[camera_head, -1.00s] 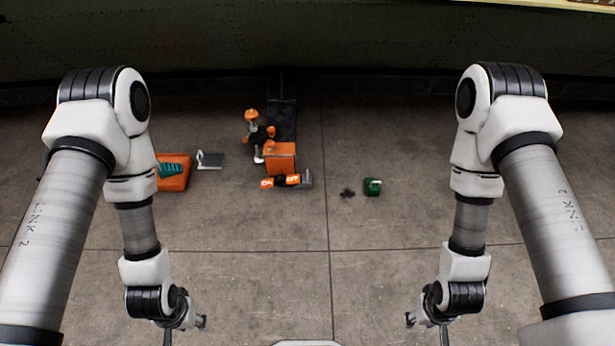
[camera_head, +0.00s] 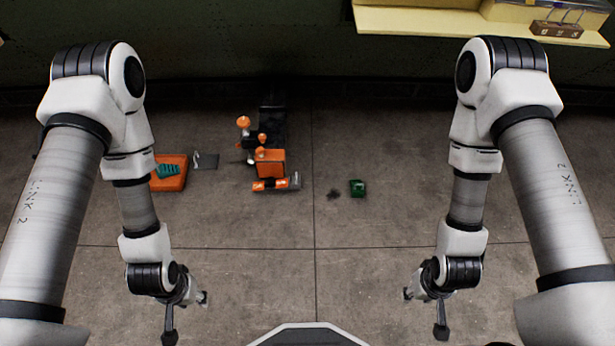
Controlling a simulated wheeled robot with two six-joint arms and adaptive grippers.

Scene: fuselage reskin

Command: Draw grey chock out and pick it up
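No piece is clearly recognisable as the grey chock at this size. A small grey piece (camera_head: 295,181) sits at the right end of an orange-and-black bar (camera_head: 270,184) on the floor, in front of an orange block (camera_head: 270,162). A flat grey plate (camera_head: 205,161) with a light handle-like part lies further left. My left gripper (camera_head: 187,318) hangs low at the lower left, fingers spread and empty. My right gripper (camera_head: 424,312) hangs at the lower right, also spread and empty. Both are well short of these pieces.
An orange tray (camera_head: 181,183) with a teal item is partly behind my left arm. An orange-knobbed device (camera_head: 244,123) stands by a black strip (camera_head: 271,125). A green object (camera_head: 357,188) lies right of it. A yellowish shelf (camera_head: 420,20) juts out top right. The near floor is clear.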

